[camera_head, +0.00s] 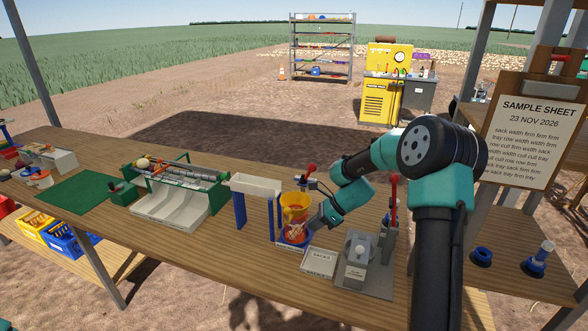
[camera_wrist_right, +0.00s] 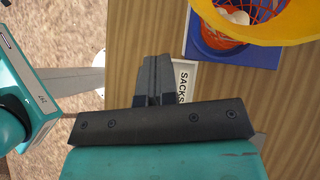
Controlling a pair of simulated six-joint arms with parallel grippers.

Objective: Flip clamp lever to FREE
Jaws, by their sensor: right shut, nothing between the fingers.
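Two red-tipped levers show in the head view. One red knob (camera_head: 310,170) stands just behind the yellow funnel (camera_head: 294,199), and a taller red lever (camera_head: 393,188) stands upright at the grey device on the right. I see no FREE marking, so I cannot tell which is the clamp lever or its setting. A red mesh sack (camera_head: 294,228) hangs under the funnel in a blue holder; the funnel rim also shows in the right wrist view (camera_wrist_right: 265,36). My right gripper (camera_head: 314,226) is shut and empty, low beside the funnel and sack, apart from both levers. My left gripper is out of view.
A SACKS tray (camera_head: 317,262) lies in front of the blue holder. A grey scale-like device (camera_head: 357,260) stands to its right. A white chute (camera_head: 256,186) on blue legs and a green-framed sorter (camera_head: 178,190) stand to the left. The wooden table (camera_head: 230,265) is clear at the front.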

